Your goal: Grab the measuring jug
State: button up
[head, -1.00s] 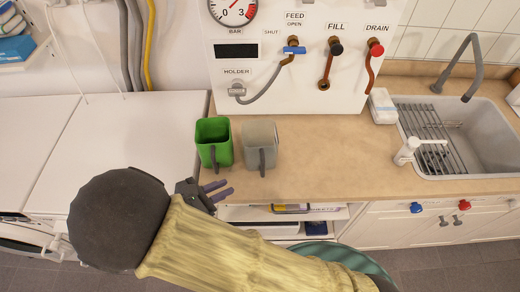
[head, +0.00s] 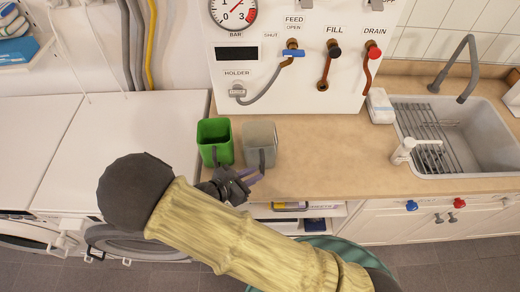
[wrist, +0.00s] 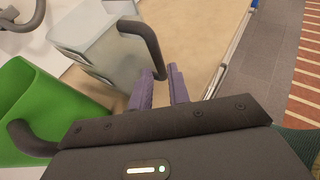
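The measuring jug is the grey, see-through jug (head: 260,138) on the wooden counter, upright, with its dark handle facing the front edge. In the wrist view the jug (wrist: 98,48) is at upper left, and its handle (wrist: 142,36) curves down toward my fingertips. My gripper (head: 249,177) is just in front of the jug, near the counter's front edge. In the wrist view its two purple fingers (wrist: 160,82) are apart. The handle's lower end shows beyond the gap between the tips. I cannot tell whether they touch it.
A green jug (head: 213,140) stands close to the left of the grey jug; its handle shows near my gripper in the wrist view. A panel (head: 300,60) with valves and a hose rises behind.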

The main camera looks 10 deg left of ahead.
aim_at(263, 170)
jog(key=p+x, duration=0.2)
jog(key=x, duration=0.2)
jog(key=shift+w+d+f, duration=0.1)
jog(key=shift+w+f, duration=0.05)
jog(key=shift+w, duration=0.15)
jog(key=shift+w+d+f, duration=0.15)
jog(key=shift+f, duration=0.05)
grip_shut()
